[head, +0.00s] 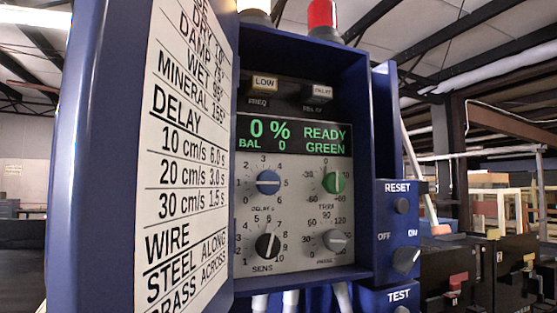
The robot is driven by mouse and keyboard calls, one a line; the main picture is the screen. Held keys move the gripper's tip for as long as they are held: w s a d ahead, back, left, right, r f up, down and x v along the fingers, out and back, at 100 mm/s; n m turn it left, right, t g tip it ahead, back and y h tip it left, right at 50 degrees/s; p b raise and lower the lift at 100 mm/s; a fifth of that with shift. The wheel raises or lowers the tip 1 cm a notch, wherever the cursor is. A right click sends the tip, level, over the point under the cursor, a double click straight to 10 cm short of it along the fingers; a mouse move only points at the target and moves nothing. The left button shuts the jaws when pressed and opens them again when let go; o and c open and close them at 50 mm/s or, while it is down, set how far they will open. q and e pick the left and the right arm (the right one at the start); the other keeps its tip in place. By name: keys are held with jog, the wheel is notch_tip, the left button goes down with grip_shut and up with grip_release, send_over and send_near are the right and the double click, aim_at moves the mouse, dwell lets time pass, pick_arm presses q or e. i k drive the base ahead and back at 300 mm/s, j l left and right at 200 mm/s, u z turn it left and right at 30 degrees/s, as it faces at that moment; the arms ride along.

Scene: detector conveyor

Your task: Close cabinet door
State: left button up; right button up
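The blue cabinet (360,110) fills the middle of the head view. Its blue door (85,170) stands open on the left, with a white printed chart (185,190) on its inner face. The open front shows a control panel (295,215) with several knobs, two buttons and a lit display (295,135) reading "0 %", "READY" and "GREEN". Neither of my grippers is in view. The door's outer face is mostly turned away.
A blue side box with RESET (401,205), OFF/ON and TEST controls sits right of the cabinet. A red lamp (322,14) stands on top. Dark bins (500,265) and wooden frames (495,195) are at the right. Cables hang below the cabinet.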

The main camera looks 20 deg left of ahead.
aim_at(140, 218)
jog(key=k+j, duration=0.1)
jog(key=j, duration=0.25)
jog(key=k+j, duration=0.15)
jog(key=j, duration=0.25)
jog(key=k+j, duration=0.1)
jog(key=j, duration=0.25)
jog(key=k+j+z, duration=0.15)
jog(key=z, duration=0.15)
jog(key=k, duration=0.1)
